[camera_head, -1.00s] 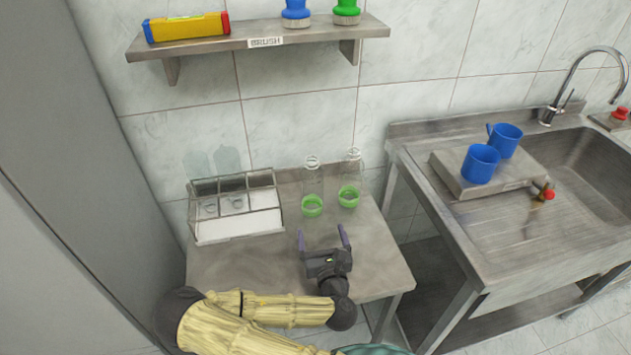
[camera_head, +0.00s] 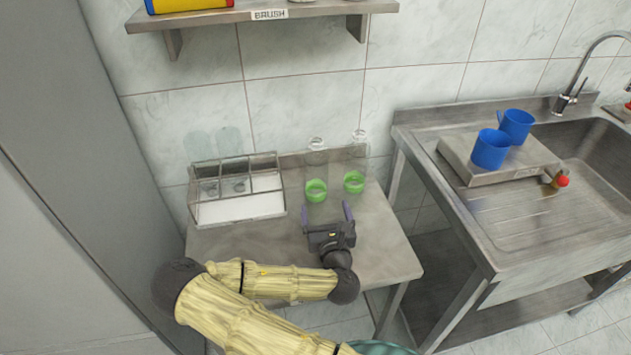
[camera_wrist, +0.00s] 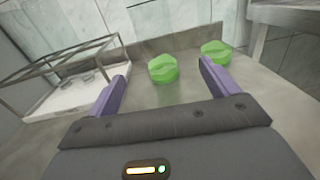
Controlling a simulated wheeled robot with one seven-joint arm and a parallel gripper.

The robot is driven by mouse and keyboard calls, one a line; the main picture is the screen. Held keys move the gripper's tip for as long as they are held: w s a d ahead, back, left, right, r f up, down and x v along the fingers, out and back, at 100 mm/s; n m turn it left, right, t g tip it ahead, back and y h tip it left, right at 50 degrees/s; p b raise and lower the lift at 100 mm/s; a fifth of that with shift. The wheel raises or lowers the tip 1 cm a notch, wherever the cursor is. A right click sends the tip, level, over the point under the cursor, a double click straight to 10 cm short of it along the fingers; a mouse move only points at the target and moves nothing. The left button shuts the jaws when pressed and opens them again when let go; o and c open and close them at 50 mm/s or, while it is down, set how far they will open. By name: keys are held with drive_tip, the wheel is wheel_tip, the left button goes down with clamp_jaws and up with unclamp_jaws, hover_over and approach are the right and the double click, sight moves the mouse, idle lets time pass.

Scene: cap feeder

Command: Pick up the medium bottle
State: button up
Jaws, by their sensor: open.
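Two clear bottles with green bands stand upright near the back of the metal table: a left one (camera_head: 316,188) and a right one (camera_head: 354,182). Their glass is hard to see, and I cannot tell which is the medium one. In the wrist view their green parts show as the left bottle (camera_wrist: 163,68) and the right bottle (camera_wrist: 215,52). My gripper (camera_head: 326,211) is open and empty in front of the left bottle, apart from both. In the wrist view the left bottle appears between the purple fingers, and the right one beyond the right finger.
A metal wire rack (camera_head: 240,208) with faint clear bottles in it stands left of the two bottles. A shelf (camera_head: 215,17) hangs above on the wall. A sink unit (camera_head: 500,225) with blue mugs stands at the right.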

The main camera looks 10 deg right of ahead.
sight(321, 186)
drive_tip(key=w, duration=0.9)
drive_tip(key=shift+w+d, duration=0.3)
drive_tip(key=shift+w, duration=0.1)
drive_tip(key=shift+s+d, duration=0.1)
drive_tip(key=shift+d, duration=0.05)
drive_tip(key=shift+w+p, duration=0.3)
drive_tip(key=shift+w, duration=0.25)
drive_tip(key=shift+w+a, duration=0.2)
drive_tip(key=shift+w, duration=2.05)
drive_tip(key=shift+a, duration=0.3)
drive_tip(key=shift+s, duration=0.15)
drive_tip(key=shift+d, duration=0.45)
drive_tip(key=shift+c, duration=0.7)
drive_tip(key=c, duration=0.7)
drive_tip(key=shift+a, duration=0.15)
drive_tip(key=shift+c, duration=1.1)
